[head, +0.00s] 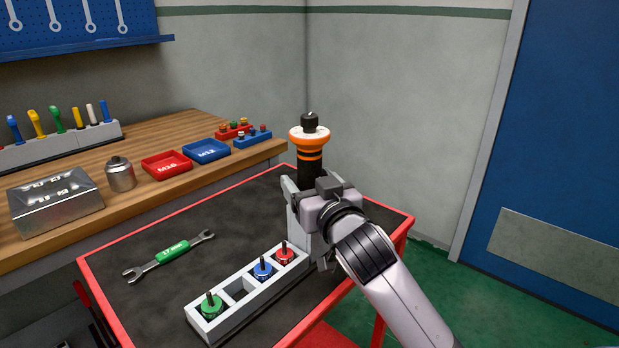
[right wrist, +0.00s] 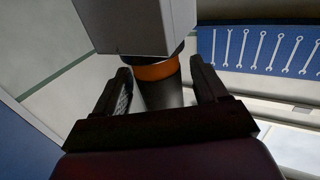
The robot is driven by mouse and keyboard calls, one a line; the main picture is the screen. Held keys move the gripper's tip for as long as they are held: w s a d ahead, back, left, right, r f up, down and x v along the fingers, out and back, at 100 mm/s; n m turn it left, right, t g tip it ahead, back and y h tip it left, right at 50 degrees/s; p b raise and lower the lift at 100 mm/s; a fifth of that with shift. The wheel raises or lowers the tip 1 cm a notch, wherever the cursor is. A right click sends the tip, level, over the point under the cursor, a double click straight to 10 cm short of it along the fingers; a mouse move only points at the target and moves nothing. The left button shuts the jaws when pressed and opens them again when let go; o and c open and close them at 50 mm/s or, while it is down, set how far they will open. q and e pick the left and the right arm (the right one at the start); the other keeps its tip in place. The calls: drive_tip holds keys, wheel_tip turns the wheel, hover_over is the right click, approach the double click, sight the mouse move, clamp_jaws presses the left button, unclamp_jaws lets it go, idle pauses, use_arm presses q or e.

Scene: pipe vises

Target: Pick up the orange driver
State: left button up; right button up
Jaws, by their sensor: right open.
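The orange driver (head: 309,136) stands upright, with a black knob on top, an orange collar and a black body with orange bands. Its lower part goes down behind my right gripper toward a light grey stand (head: 294,220). My right gripper (head: 307,188) is open at the driver's lower body, with its near finger hiding part of it. In the right wrist view, the dark cylinder with an orange band (right wrist: 155,70) is between the two spread fingers (right wrist: 162,88), with a gap on the right side. A grey block fills the top of that view. My left gripper is not in view.
On the red-edged cart (head: 170,290) lie a green-handled wrench (head: 172,252) and a grey rack (head: 225,322) with green, blue and red pieces and an empty slot. A wooden bench (head: 170,130) with red and blue trays stands behind. The cart's middle is clear.

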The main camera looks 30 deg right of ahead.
drive_tip(key=c, duration=1.3)
use_arm(q)
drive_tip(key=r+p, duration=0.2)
drive_tip(key=p, duration=0.1)
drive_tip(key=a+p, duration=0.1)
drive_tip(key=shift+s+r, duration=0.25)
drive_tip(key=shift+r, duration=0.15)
use_arm(e)
wheel_tip(320, 180, up, 20)
drive_tip(key=shift+r, duration=0.15)
clamp_jaws()
